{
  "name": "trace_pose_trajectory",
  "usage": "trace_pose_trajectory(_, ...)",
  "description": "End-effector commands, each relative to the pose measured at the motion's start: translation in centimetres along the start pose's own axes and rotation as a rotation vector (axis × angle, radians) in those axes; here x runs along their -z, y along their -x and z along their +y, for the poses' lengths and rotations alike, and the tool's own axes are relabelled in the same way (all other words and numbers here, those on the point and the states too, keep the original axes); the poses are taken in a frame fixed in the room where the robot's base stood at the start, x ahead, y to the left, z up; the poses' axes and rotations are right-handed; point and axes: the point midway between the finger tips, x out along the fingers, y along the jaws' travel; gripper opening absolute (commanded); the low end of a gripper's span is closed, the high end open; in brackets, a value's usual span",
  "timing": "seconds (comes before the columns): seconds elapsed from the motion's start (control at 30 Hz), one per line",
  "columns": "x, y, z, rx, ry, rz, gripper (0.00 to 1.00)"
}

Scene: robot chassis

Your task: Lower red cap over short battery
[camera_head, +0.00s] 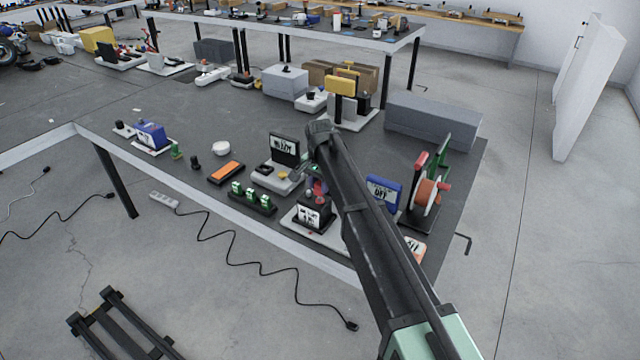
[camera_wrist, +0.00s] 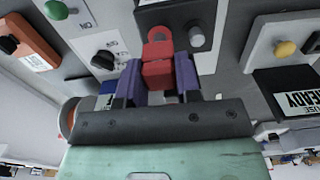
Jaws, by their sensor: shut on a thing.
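My gripper (camera_wrist: 158,68) has its two purple fingers closed on the red cap (camera_wrist: 158,76) in the wrist view. The cap is blocky, with a rounded red tab with a hole (camera_wrist: 159,35) at its far end. In the head view my arm hides most of the gripper; a bit of red (camera_head: 320,187) shows beside the arm. A black box with a white label (camera_head: 311,214), possibly the short battery, stands on a light base just below that red. I cannot tell whether cap and box touch. A grey-tipped dark cylinder (camera_wrist: 196,36) lies right of the cap.
A black-screened device (camera_head: 284,149), a blue sign block (camera_head: 382,192) and an orange reel (camera_head: 426,196) stand close around the arm. Several green-topped pieces (camera_head: 253,198) sit to the left. The table's front edge is near. A white dial panel (camera_wrist: 98,50) lies left in the wrist view.

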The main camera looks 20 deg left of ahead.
Motion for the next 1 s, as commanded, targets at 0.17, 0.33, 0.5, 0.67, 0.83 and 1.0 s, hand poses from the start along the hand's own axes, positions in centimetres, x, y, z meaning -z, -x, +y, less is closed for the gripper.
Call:
trace_pose_trajectory(0.17,0.0,-0.6,0.0,0.0,0.0,0.0,0.09)
trace_pose_trajectory(0.33,0.0,-1.0,0.0,0.0,0.0,0.0,0.09)
trace_pose_trajectory(0.5,0.0,-1.4,0.0,0.0,0.0,0.0,0.09)
trace_pose_trajectory(0.67,0.0,-1.8,0.0,0.0,0.0,0.0,0.09)
trace_pose_trajectory(0.83,0.0,-2.3,0.0,0.0,0.0,0.0,0.09)
trace_pose_trajectory(1.0,0.0,-2.7,0.0,0.0,0.0,0.0,0.09)
